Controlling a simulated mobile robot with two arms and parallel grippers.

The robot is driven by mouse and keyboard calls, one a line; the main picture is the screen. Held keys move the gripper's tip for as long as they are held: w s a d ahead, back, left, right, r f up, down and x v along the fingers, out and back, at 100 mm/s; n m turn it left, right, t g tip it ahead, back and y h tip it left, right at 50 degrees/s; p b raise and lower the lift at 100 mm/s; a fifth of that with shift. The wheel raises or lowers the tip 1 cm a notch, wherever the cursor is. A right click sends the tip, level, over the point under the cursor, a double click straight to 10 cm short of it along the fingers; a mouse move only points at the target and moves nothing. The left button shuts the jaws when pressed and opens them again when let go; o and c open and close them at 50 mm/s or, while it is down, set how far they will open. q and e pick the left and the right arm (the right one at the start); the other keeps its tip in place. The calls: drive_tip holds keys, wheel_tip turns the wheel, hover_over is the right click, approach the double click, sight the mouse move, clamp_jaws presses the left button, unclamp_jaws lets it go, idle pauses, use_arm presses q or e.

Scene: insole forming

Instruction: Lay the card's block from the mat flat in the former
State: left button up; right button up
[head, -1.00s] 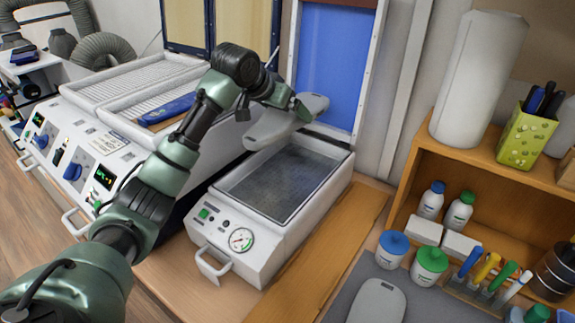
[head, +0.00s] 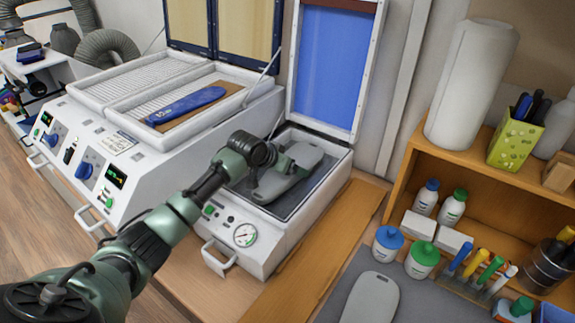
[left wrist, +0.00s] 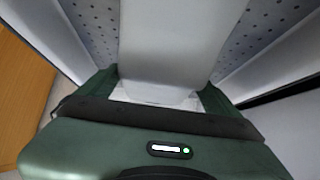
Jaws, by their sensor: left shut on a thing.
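The grey sole-shaped block (head: 308,157) is over the dark bed of the former, within its white rim (head: 341,163). My left gripper (head: 283,163) is shut across the block's middle. In the left wrist view the block (left wrist: 175,45) passes between the fingers (left wrist: 160,88) above a perforated bed (left wrist: 272,22). The block looks nearly level; I cannot tell whether it touches the bed. The former's blue-lined lid (head: 332,65) stands open. The grey mat (head: 425,306) is at the lower right and bears another grey block (head: 371,298). My right gripper is not in view.
A larger white machine (head: 140,165) stands left, with a blue insole (head: 186,105) on its tray and a small printed card (head: 118,142). A wooden shelf (head: 425,165) with bottles stands right. A wooden strip (head: 318,252) beside the former is clear.

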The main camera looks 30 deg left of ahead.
use_arm(q)
drive_tip(key=shift+f, duration=0.25)
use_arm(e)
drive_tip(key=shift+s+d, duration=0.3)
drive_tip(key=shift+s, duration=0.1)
use_arm(q)
drive_tip(key=shift+f, duration=0.1)
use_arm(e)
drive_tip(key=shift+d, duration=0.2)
use_arm(q)
drive_tip(key=o, duration=1.7)
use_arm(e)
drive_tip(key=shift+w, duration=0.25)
use_arm(q)
drive_tip(key=shift+s, duration=0.1)
drive_tip(key=shift+s+r, duration=0.15)
drive_tip(key=shift+r, duration=0.1)
drive_tip(key=b+v, duration=0.2)
drive_tip(key=v, duration=0.9)
drive_tip(key=shift+s+r, duration=0.1)
drive_tip(key=shift+r, duration=0.1)
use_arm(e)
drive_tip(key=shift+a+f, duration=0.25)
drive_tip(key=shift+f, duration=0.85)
